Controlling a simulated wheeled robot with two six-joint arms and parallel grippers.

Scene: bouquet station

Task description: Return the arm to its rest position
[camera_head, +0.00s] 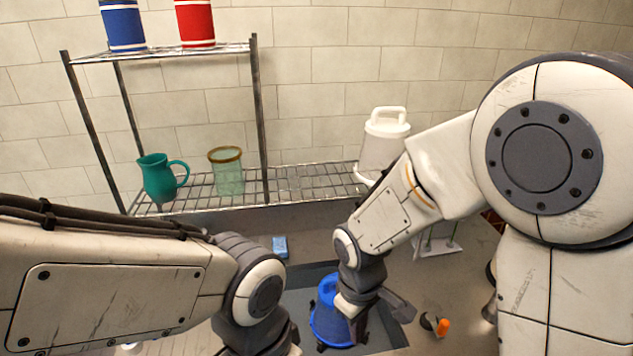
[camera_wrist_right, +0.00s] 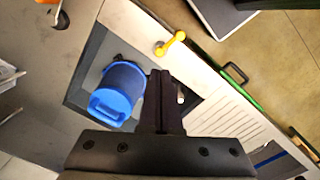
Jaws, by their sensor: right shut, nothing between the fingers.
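My right arm comes in from the right in the head view. Its gripper (camera_head: 362,318) hangs in front of the blue container. In the right wrist view the two fingers of the right gripper (camera_wrist_right: 163,85) are together with nothing between them. The blue container with a handle (camera_wrist_right: 117,92) stands beside the fingers, apart from them in that view; it is partly covered by the right gripper in the head view (camera_head: 327,317). My left arm comes in from the left, and its gripper is beyond the bottom edge.
A wire rack behind holds a teal pitcher (camera_head: 160,180), a glass vase (camera_head: 227,172) and a white jug (camera_head: 383,145). Blue (camera_head: 122,25) and red (camera_head: 195,22) canisters stand on top. A blue block (camera_head: 279,246) and an orange-tipped item (camera_head: 442,327) lie on the worktop.

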